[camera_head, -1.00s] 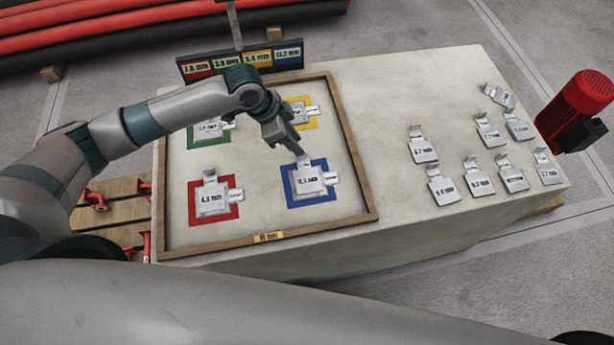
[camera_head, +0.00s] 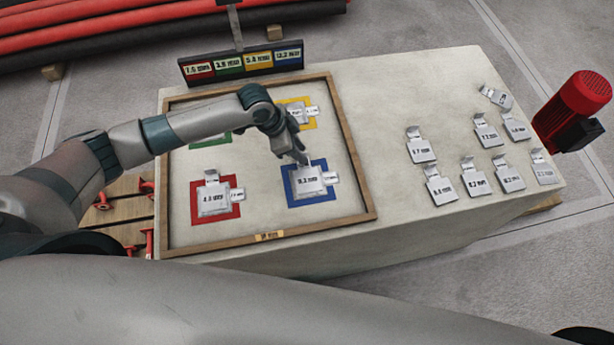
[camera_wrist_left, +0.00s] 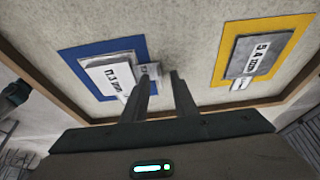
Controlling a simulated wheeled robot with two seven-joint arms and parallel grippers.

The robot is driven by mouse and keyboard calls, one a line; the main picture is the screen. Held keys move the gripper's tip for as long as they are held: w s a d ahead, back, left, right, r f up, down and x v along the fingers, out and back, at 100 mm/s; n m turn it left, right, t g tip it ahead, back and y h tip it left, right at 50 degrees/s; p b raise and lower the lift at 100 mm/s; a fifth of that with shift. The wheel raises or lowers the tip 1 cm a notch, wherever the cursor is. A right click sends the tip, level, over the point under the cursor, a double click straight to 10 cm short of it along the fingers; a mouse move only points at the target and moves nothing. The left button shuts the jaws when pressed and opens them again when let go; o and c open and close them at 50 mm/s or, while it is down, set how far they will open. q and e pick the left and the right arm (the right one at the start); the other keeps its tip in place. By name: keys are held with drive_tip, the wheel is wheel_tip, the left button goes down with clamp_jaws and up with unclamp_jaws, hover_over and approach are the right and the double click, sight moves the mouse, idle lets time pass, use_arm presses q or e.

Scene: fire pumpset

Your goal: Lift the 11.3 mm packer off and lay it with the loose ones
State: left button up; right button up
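The packer marked 11.3 mm (camera_head: 309,182) is a light grey plate lying on the blue-bordered square (camera_head: 313,203) in the framed tray. It also shows in the left wrist view (camera_wrist_left: 108,75), with the blue border (camera_wrist_left: 72,55) around it. A small labelled tag (camera_head: 332,179) lies at its right edge. My left gripper (camera_head: 302,160) is just above the packer's far edge, where its upright tab is largely hidden. In the left wrist view its fingers (camera_wrist_left: 160,85) are apart, with no plate visible between them. The loose packers (camera_head: 472,182) lie in rows on the table's right side. My right gripper is out of view.
The wooden frame (camera_head: 352,152) edges the tray. Other packers lie on the red (camera_head: 213,199), yellow (camera_head: 297,113) and green squares. A label board (camera_head: 242,64) stands behind. A red motor (camera_head: 577,105) is beyond the right edge. The table between tray and loose packers is clear.

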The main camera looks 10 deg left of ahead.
use_arm(q)
clamp_jaws()
drive_tip(key=shift+r, duration=0.15)
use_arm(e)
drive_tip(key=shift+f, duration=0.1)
